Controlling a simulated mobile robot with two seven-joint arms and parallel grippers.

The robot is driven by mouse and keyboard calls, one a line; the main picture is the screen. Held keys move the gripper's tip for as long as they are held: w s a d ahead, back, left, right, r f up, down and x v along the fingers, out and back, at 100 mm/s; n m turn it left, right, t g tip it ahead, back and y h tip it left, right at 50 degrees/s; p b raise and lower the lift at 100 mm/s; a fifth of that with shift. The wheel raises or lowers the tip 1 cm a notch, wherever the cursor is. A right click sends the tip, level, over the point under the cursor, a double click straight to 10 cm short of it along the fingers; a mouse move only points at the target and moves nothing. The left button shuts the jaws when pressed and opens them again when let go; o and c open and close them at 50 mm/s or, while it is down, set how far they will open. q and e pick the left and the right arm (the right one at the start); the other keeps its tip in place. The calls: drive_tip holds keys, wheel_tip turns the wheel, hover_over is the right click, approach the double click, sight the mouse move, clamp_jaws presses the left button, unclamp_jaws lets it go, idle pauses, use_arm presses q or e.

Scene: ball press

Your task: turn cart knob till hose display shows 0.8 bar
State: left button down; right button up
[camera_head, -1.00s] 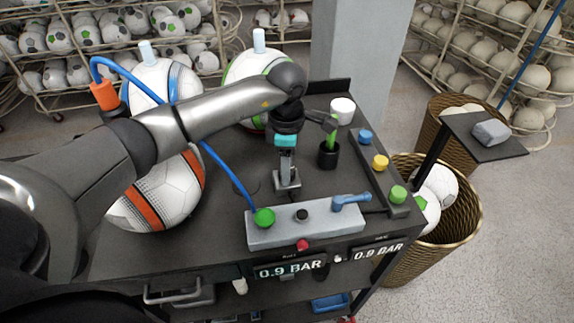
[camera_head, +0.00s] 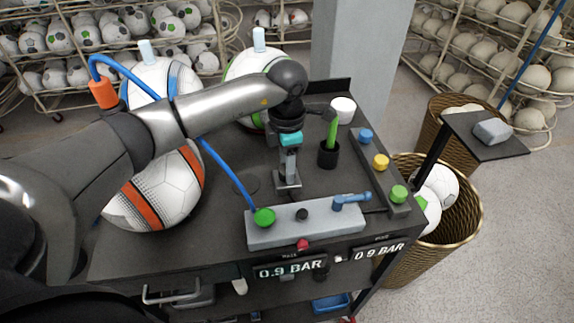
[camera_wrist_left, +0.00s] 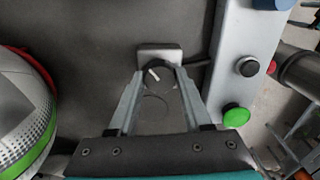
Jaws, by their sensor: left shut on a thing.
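My left gripper (camera_head: 287,182) points down at the cart top and is shut on the dark round knob. In the left wrist view the knob (camera_wrist_left: 157,76) sits between the fingertips, its white pointer line tilted to the upper left. The knob's grey base (camera_head: 289,190) stands on the black cart (camera_head: 225,215); the head view mostly hides the knob behind the gripper. Two displays hang on the cart's front edge. The left display (camera_head: 290,270) reads 0.9 BAR and the right display (camera_head: 379,251) reads 0.9 BAR. Their small labels are too small to read surely. My right gripper is not in view.
A grey control box (camera_head: 325,222) with a green button, black button and blue lever stands in front of the knob. A black cup (camera_head: 328,157) with a green stick stands behind right. Balls (camera_head: 160,190) and a blue hose (camera_head: 225,170) lie left.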

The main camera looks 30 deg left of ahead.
use_arm(q)
drive_tip(key=shift+n, duration=0.8)
drive_tip(key=shift+c, duration=1.7)
unclamp_jaws()
wheel_tip(320, 180, up, 15)
drive_tip(key=b, duration=0.1)
drive_tip(key=shift+r, duration=0.15)
